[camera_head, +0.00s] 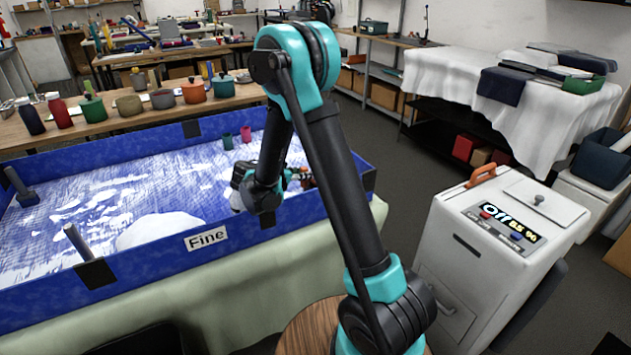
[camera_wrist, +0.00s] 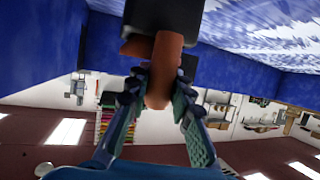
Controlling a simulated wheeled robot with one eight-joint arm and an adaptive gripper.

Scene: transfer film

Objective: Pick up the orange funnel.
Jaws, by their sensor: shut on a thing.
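The orange funnel (camera_wrist: 162,68) is in the middle of the wrist view, its narrow end between the two fingers of my gripper (camera_wrist: 160,92). The fingers touch it from both sides and are shut on it. Its wider end points up in the picture, towards a dark block (camera_wrist: 165,14) that hides part of it. In the head view my gripper (camera_head: 292,180) is at the right end of the blue tray, near its inner wall. Only a small orange patch of the funnel (camera_head: 306,182) shows there; the arm and gripper hide most of it.
The blue tray (camera_head: 120,261), labelled "Fine", holds white powder. A green cup (camera_head: 228,142) and a red cup (camera_head: 246,134) stand at its back. Lidded pots (camera_head: 194,91) stand on the wooden table behind. A white machine (camera_head: 480,255) stands at right; floor between is open.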

